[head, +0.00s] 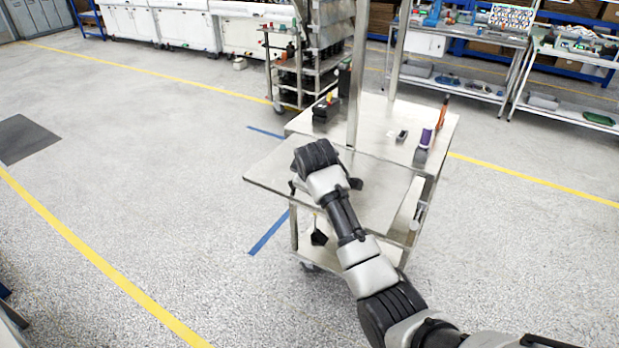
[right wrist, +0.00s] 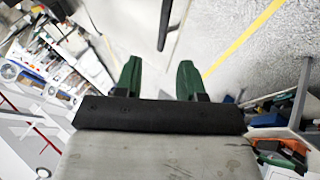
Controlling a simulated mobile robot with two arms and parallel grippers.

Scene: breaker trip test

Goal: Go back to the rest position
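My right arm enters the head view from the lower right and reaches over the front of a metal workbench cart (head: 270,172). Its hand end is above the cart's front shelf, and the fingers are mostly hidden beneath the arm. In the right wrist view my right gripper (right wrist: 158,78) has its two green fingers apart with nothing between them. My left gripper is in neither view. No breaker can be made out for certain.
On the cart's upper top stand a black device (head: 325,108), a small dark item (head: 402,135), a purple cylinder (head: 426,138) and an orange tool (head: 443,112). A metal post (head: 357,80) rises from it. A tool rack (head: 300,75) stands behind.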

